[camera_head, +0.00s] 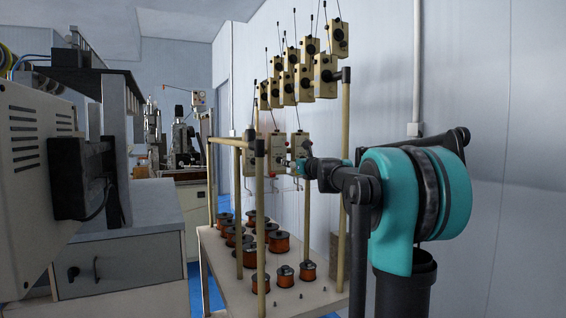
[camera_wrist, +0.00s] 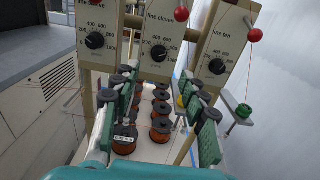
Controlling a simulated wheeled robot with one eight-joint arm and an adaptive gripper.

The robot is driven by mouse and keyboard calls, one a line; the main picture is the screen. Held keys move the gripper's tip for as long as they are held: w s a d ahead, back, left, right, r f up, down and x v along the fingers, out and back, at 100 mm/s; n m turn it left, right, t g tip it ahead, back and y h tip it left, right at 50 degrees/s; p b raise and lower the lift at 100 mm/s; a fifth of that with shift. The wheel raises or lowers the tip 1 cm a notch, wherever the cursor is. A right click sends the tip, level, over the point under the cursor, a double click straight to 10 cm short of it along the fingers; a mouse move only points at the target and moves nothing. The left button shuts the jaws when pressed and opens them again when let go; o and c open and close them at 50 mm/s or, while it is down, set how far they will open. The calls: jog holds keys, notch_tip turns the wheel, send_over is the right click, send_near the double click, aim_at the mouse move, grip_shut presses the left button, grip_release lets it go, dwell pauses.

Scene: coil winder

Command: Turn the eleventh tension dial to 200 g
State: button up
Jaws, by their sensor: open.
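The middle tension box, whose label reads as line eleven, faces me in the wrist view with its black dial (camera_wrist: 158,53) and a printed scale that includes 200. The dial's pointer is too small to read for certain. My gripper (camera_wrist: 156,76) is open, its two green-padded fingers spread below and in front of this dial, with nothing between them. In the head view, my gripper (camera_head: 296,164) reaches the lower row of tension boxes (camera_head: 300,144) and partly hides them. I cannot tell there whether it touches a box.
Similar boxes with dials stand left (camera_wrist: 95,41) and right (camera_wrist: 217,67) of the middle one. Red balls (camera_wrist: 181,14) and thin wires are near. Copper spools (camera_head: 279,242) stand on the table (camera_head: 222,256) below, between rack posts (camera_head: 260,220). A wall is at the right.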

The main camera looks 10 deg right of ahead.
jog(key=x, duration=0.8)
jog(key=shift+w+a, duration=0.15)
jog(key=shift+w, duration=0.15)
grip_shut()
jog(key=shift+n, duration=0.3)
jog(key=n, duration=2.3)
jog(key=shift+a+f, duration=0.15)
jog(key=shift+f, duration=0.15)
